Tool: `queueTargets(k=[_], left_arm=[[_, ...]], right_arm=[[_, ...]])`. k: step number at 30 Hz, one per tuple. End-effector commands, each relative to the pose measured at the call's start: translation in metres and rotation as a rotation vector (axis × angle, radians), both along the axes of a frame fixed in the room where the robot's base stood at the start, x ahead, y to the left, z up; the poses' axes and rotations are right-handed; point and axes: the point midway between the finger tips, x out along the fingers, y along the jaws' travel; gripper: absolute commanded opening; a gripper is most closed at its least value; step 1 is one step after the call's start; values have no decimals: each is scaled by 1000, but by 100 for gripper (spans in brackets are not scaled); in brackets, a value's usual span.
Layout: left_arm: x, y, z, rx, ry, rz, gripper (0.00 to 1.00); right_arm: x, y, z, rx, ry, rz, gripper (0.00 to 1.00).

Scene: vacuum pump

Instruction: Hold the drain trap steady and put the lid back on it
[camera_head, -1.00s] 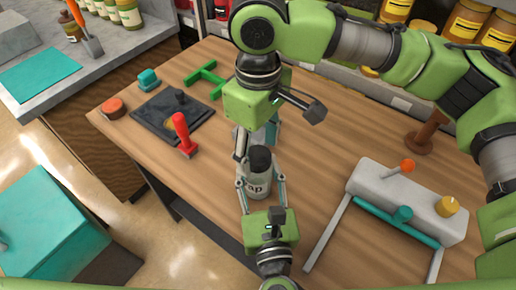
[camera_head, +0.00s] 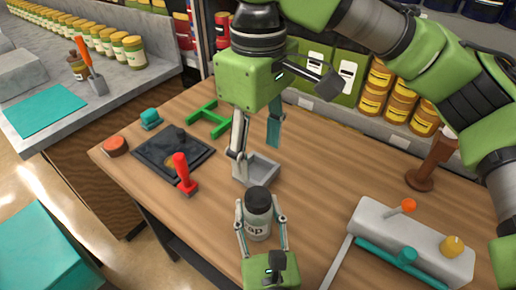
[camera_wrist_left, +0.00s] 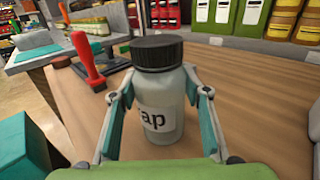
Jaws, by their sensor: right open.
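The drain trap (camera_head: 256,224) is a grey-white bottle standing upright on the table, with "ap" of its label showing. It fills the middle of the left wrist view (camera_wrist_left: 165,105). The black lid (camera_head: 258,197) sits on top of it and looks level in the left wrist view (camera_wrist_left: 158,52). My left gripper (camera_head: 261,222) has its fingers on both sides of the bottle and appears shut on it. My right gripper (camera_head: 255,150) is open and empty, hanging behind and above the trap, over a grey tray (camera_head: 268,168).
A grey block with knobs (camera_head: 390,232) and a brown stand (camera_head: 430,165) are on the right. Bare table lies between.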

Motion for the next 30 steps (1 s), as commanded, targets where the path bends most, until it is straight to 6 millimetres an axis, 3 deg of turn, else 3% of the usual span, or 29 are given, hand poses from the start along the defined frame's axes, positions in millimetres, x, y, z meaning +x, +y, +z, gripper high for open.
queueTargets(k=[14,30], left_arm=[[-5,-1,-1,0,1,0,61],[-103,-17,-1,1,4,-1,61]], right_arm=[[0,0,0,0,0,0,55],[0,0,0,0,0,0,55]])
